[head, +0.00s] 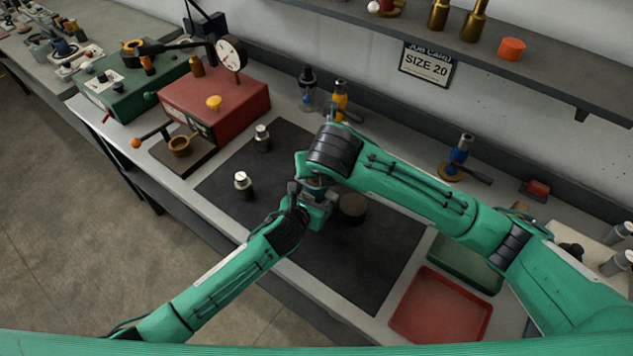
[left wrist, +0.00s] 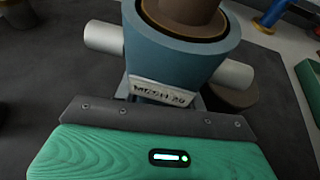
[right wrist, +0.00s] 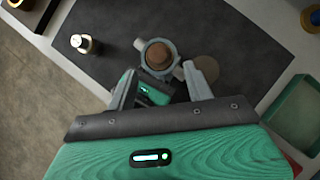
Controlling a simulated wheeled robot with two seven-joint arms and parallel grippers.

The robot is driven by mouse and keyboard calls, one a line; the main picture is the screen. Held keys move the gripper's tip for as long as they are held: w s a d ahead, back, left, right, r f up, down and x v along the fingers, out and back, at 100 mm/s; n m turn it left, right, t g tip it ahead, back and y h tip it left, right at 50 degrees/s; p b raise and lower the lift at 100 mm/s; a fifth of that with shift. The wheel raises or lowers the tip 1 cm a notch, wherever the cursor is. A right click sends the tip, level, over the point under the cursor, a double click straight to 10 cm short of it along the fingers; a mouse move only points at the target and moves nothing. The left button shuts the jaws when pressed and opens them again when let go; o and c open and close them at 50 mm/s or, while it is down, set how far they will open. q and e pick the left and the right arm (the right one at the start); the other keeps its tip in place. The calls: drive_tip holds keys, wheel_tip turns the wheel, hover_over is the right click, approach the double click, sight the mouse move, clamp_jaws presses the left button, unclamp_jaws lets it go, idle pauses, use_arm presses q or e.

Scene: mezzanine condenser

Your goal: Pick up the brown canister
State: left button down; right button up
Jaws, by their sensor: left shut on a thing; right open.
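The brown canister (left wrist: 185,15) stands inside a blue-grey cup (left wrist: 175,50) labelled "MESH 20", with a pale stub on each side. From above, the canister's round brown top (right wrist: 158,55) shows inside the cup's grey rim. My left gripper (head: 308,203) is shut on the cup at its label side. My right gripper (right wrist: 160,78) is open, its fingers apart with the cup just beyond them; whether they touch it I cannot tell. In the head view my right wrist hides most of the cup and the canister.
A dark brown disc (head: 352,208) lies on the black mat (head: 350,262), right of the grippers. Two small silver-topped weights (head: 243,185) stand left. A red tray (head: 440,308) and a green tray (head: 465,262) lie right. A red gauge box (head: 225,100) stands back left.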

sight(317, 181)
drive_tip(key=x, duration=0.5)
drive_tip(key=shift+w+a+f, duration=0.2)
drive_tip(key=shift+w+a, duration=0.05)
drive_tip(key=shift+c, duration=0.2)
clamp_jaws()
